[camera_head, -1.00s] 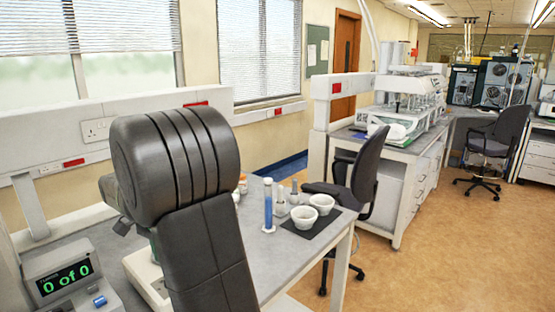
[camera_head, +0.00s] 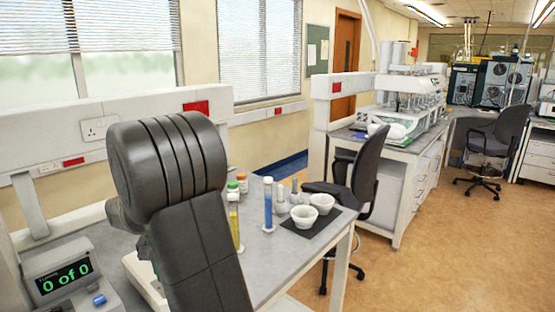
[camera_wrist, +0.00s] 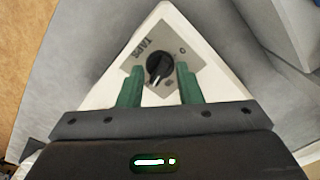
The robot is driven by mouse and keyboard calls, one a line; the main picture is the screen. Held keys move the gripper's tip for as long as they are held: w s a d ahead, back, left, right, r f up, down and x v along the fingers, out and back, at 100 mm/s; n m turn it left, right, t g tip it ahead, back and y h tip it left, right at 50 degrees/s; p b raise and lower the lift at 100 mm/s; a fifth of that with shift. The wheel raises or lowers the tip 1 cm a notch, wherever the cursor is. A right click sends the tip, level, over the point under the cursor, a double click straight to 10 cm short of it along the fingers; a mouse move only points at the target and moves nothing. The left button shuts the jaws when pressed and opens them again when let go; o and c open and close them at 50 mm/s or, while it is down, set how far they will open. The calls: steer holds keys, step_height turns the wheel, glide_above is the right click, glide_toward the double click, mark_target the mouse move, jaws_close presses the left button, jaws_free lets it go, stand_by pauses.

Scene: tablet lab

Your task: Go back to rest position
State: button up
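Beyond the fingertips is a white device (camera_wrist: 166,18) with a grey label plate and a black knob (camera_wrist: 160,67). I cannot tell how far the fingers are above it. In the head view my dark arm stands in the left foreground and hides the gripper. A white edge of the device (camera_head: 146,279) shows left of the arm.
On the grey bench (camera_head: 262,262) stand a yellow cylinder (camera_head: 234,220), a blue cylinder (camera_head: 268,203), small bottles (camera_head: 242,182) and white bowls (camera_head: 303,216) on a dark mat. A chair (camera_head: 368,165) stands beyond.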

steer(key=n+b, duration=0.1)
steer(key=n, duration=0.6)
steer(key=n+b, duration=0.2)
steer(key=n, duration=0.4)
steer(key=shift+n, duration=0.4)
stand_by(0.4)
